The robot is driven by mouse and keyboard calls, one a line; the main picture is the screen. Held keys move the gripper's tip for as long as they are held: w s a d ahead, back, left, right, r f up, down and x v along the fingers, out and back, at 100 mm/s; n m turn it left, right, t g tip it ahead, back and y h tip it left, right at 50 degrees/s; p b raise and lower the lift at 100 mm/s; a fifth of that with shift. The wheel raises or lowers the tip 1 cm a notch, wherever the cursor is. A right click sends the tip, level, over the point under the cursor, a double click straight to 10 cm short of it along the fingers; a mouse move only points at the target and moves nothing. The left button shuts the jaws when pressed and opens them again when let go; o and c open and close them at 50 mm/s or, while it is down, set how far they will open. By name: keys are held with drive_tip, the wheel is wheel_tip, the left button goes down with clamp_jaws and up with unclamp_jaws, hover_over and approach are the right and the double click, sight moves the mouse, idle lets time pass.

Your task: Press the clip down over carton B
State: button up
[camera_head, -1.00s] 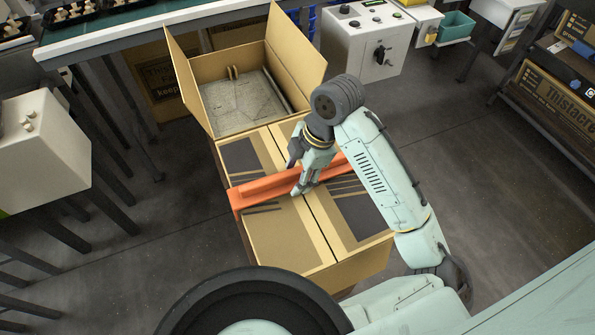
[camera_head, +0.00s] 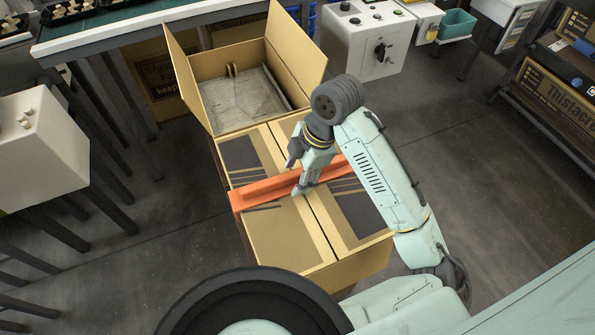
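The orange clip (camera_head: 262,191) is a long bar lying across the top of a closed cardboard carton (camera_head: 285,240), from its left edge toward the right. The carton's top has dark printed panels and a centre seam. No letter B is readable on it. My gripper (camera_head: 304,188) points down at the middle of the clip, at or just above it. The gripper and wrist hide part of the clip's middle. The fingers are too small and overlapped to show whether they are open or shut, or whether they touch the clip.
An open carton (camera_head: 208,92) with raised flaps and a grey liner stands behind the closed one. A worktable (camera_head: 140,35) and a white control box (camera_head: 362,50) are at the back. A white box-shaped unit (camera_head: 45,150) stands at left, shelves (camera_head: 560,100) at right. Floor is clear at right.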

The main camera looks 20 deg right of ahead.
drive_tip(key=o, duration=0.4)
drive_tip(key=shift+r, duration=0.1)
drive_tip(key=v, duration=1.2)
